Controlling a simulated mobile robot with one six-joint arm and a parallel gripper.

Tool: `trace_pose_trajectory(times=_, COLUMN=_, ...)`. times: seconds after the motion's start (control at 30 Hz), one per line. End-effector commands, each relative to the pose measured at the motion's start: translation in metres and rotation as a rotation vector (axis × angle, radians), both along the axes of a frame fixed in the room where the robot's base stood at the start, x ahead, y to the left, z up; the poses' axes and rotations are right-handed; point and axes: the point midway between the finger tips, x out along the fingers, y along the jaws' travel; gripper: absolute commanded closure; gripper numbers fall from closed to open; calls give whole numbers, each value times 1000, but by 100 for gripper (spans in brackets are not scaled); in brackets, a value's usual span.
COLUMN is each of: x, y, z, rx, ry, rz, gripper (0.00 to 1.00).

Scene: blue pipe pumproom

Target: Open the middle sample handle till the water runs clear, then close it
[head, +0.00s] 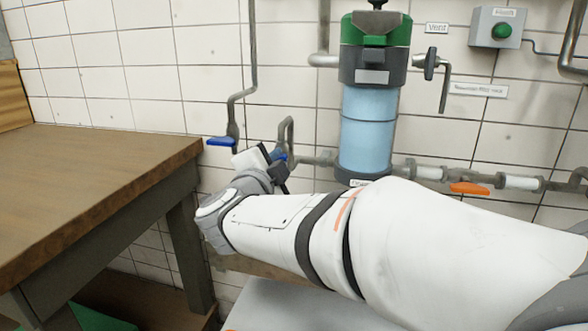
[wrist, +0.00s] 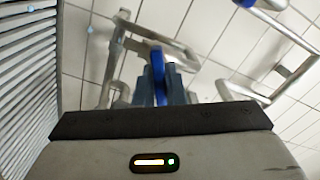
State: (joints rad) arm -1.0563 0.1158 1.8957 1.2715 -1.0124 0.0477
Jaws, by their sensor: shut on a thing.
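My gripper (head: 277,165) is at the pipework on the tiled wall, beyond my white forearm. In the wrist view its fingers (wrist: 160,82) are shut on a blue handle (wrist: 158,72), which stands up between them on a grey pipe fitting. In the head view only a small part of this blue handle (head: 280,155) shows beside the gripper. A second blue handle (head: 220,142) sits to the left on a bent grey pipe, apart from the gripper. I cannot make out running water or its colour; my arm hides the area below the gripped handle.
A wooden table (head: 90,180) stands at the left. A blue filter housing (head: 368,125) with a green top is right of the gripper. An orange handle (head: 468,188) is on the pipe further right. A green button box (head: 498,28) is on the wall above.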

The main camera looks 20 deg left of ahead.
Motion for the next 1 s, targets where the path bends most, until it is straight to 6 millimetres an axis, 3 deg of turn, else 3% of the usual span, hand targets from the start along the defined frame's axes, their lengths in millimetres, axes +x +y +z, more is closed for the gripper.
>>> trace_pose_trajectory(times=0.5, x=0, y=0, z=-5, rx=395, ry=45, rz=1, gripper=100)
trace_pose_trajectory(times=1.0, x=0, y=-1, z=-4, rx=511, ry=59, rz=-1, gripper=100)
